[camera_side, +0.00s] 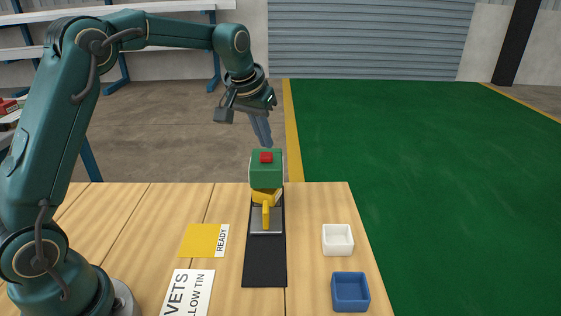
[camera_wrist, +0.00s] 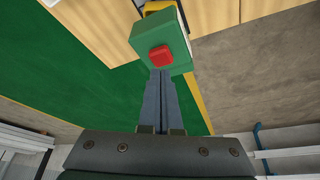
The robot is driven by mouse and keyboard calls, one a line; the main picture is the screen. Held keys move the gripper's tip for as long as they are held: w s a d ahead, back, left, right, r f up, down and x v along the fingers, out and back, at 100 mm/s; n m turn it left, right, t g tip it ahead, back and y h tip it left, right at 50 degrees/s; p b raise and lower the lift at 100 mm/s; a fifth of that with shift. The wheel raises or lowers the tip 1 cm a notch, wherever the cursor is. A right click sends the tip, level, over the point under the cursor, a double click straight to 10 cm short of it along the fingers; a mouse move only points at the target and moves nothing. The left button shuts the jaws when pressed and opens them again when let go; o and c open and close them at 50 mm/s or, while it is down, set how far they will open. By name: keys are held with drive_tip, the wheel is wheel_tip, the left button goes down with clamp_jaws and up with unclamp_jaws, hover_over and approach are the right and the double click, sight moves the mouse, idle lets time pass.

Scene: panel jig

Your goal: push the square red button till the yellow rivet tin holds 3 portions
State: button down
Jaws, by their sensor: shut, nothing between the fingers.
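The square red button (camera_side: 266,157) sits on top of a green dispenser housing (camera_side: 266,172); it also shows in the wrist view (camera_wrist: 161,57). My gripper (camera_side: 267,144) is shut and empty, its fingertips pointing down close to the button. In the wrist view the fingertips (camera_wrist: 160,72) lie just beside the button over the green housing. Contact with the button is not visible. A yellow part (camera_side: 266,214) stands below the housing on a grey plate; I cannot tell whether it is the rivet tin or part of the dispenser. No tin contents can be seen.
A yellow mat marked READY (camera_side: 203,240) and a white card reading "VETS", "LLOW TIN" (camera_side: 188,295) lie left of the black base strip (camera_side: 265,262). A white box (camera_side: 338,239) and a blue box (camera_side: 350,291) stand to the right.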

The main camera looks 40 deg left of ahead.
sight(264, 155)
drive_tip(key=shift+f, duration=1.05)
idle(0.4)
drive_tip(key=shift+r, duration=1.95)
drive_tip(key=shift+s+r, duration=0.15)
wheel_tip(264, 155, up, 4)
drive_tip(key=shift+f, duration=3.05)
